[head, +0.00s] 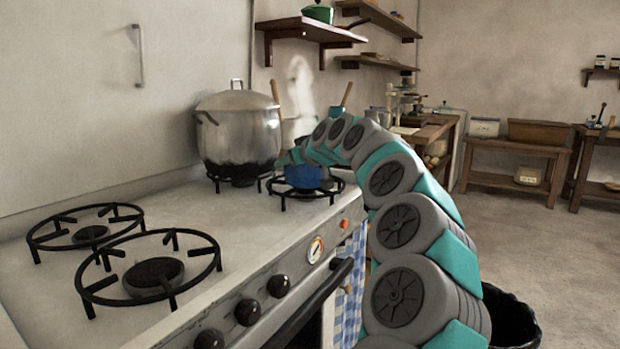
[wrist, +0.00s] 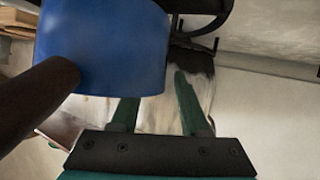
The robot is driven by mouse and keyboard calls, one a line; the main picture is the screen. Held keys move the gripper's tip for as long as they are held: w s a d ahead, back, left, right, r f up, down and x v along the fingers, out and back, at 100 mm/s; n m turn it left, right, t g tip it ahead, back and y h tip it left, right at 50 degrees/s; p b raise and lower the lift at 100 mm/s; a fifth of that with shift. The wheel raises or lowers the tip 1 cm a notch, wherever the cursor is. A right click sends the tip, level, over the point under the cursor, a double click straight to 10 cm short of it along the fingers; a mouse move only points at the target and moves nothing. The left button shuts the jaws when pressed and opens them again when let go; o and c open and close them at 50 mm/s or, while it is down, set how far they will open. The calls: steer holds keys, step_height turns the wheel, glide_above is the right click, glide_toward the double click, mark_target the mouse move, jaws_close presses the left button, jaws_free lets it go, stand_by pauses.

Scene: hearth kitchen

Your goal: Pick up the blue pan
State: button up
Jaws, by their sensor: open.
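The blue pan (head: 305,177) sits on the right front burner of the stove in the head view, partly hidden by my arm. In the wrist view the blue pan (wrist: 105,50) fills the upper left, and its dark brown handle (wrist: 38,102) reaches to the lower left. My gripper (wrist: 154,88) is open, with two green fingers apart. The left fingertip is hidden behind the pan's edge; the right finger is clear of it. I cannot tell whether either finger touches the pan. In the head view my gripper (head: 284,158) is small, close above the pan.
A large lidded metal pot (head: 238,130) stands on the burner behind the pan. Two empty burners (head: 150,275) are at the left of the stove. Wooden shelves (head: 310,30) hang on the wall above. A dark bin (head: 512,318) stands on the floor at right.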

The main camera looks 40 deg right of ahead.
jaws_close()
stand_by(1.4)
